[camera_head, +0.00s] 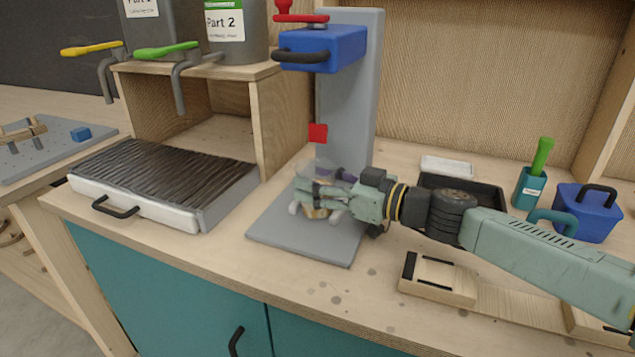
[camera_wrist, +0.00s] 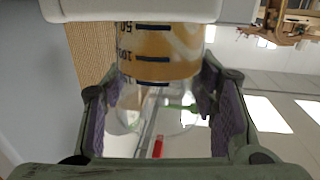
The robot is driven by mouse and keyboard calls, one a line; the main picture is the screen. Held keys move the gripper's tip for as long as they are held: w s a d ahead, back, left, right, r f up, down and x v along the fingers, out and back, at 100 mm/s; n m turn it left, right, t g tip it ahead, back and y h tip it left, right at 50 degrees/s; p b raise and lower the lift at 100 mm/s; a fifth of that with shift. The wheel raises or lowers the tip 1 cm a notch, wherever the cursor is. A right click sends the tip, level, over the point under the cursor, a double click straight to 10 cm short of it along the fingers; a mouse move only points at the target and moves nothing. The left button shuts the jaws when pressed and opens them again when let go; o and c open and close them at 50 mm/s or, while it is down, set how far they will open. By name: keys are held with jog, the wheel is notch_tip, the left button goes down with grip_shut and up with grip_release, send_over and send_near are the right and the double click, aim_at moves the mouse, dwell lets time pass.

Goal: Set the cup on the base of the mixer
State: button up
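The clear cup (camera_head: 316,212) has orange-tan contents in its lower part. It is over the grey base (camera_head: 300,243) of the mixer, in front of the grey column (camera_head: 350,105). I cannot tell whether it touches the base. My gripper (camera_head: 316,194) reaches in from the right and partly hides the cup. In the wrist view the cup (camera_wrist: 160,52), with dark measuring marks, is between the purple finger pads of my gripper (camera_wrist: 160,100). The blue mixer head (camera_head: 335,48) is high above.
A grill-like tray (camera_head: 165,180) and a wooden shelf (camera_head: 262,130) are to the left. A black tray (camera_head: 465,190), a teal holder (camera_head: 528,190), a blue box (camera_head: 588,212) and a wooden fixture (camera_head: 437,280) are to the right. The counter in front of the base is clear.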

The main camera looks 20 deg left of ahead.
jog(key=o, duration=0.5)
jog(key=shift+r+p, duration=0.15)
jog(key=shift+p, duration=0.15)
jog(key=shift+r+p, duration=0.3)
jog(key=shift+p, duration=0.15)
jog(key=b+v, duration=0.1)
jog(key=v, duration=0.2)
jog(key=b+v, duration=0.2)
jog(key=v, duration=0.2)
jog(key=b+v, duration=0.1)
jog(key=v, duration=0.3)
jog(key=shift+w+f, duration=0.1)
jog(key=shift+f, duration=0.2)
jog(key=shift+d+r+b, duration=0.15)
jog(key=shift+d+b, duration=0.15)
jog(key=shift+d, duration=0.2)
jog(key=shift+r, duration=0.1)
